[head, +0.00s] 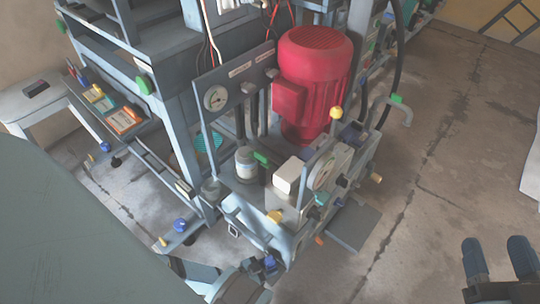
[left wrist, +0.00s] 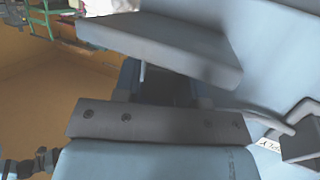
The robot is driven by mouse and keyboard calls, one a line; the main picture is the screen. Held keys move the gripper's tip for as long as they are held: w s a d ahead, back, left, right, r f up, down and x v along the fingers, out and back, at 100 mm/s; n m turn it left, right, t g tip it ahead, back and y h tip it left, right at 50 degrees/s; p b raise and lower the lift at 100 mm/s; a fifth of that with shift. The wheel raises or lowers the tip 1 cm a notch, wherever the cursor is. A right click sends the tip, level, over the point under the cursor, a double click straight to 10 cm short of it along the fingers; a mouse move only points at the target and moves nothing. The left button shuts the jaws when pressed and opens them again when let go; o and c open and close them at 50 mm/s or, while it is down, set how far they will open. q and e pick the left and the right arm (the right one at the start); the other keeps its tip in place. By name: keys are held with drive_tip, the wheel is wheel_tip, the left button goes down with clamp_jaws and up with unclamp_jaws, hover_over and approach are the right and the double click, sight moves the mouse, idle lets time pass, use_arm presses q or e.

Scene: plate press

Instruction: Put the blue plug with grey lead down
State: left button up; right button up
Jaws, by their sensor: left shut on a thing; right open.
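My left gripper (head: 262,268) is at the bottom middle of the head view, low beside the front of the grey press unit (head: 300,235). It is shut on a small dark blue piece (head: 270,262), which looks like the blue plug; the fingers hide most of it. I cannot make out its grey lead for sure. In the left wrist view, blue-grey surfaces and a dark bolted bar (left wrist: 155,120) fill the picture, and I cannot pick out the plug there. My right gripper (head: 498,258) is open and empty over the floor at the lower right.
A red motor (head: 314,75) stands on the press unit, with a gauge, knobs and hoses around it. A blue knob (head: 180,225) sits at the frame's foot. A light side table (head: 35,105) is at the far left. The concrete floor (head: 440,170) at right is clear.

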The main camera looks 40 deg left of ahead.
use_arm(q)
drive_tip(key=shift+f, duration=0.5)
use_arm(e)
drive_tip(key=shift+s+f, duration=0.3)
drive_tip(key=shift+f, duration=0.1)
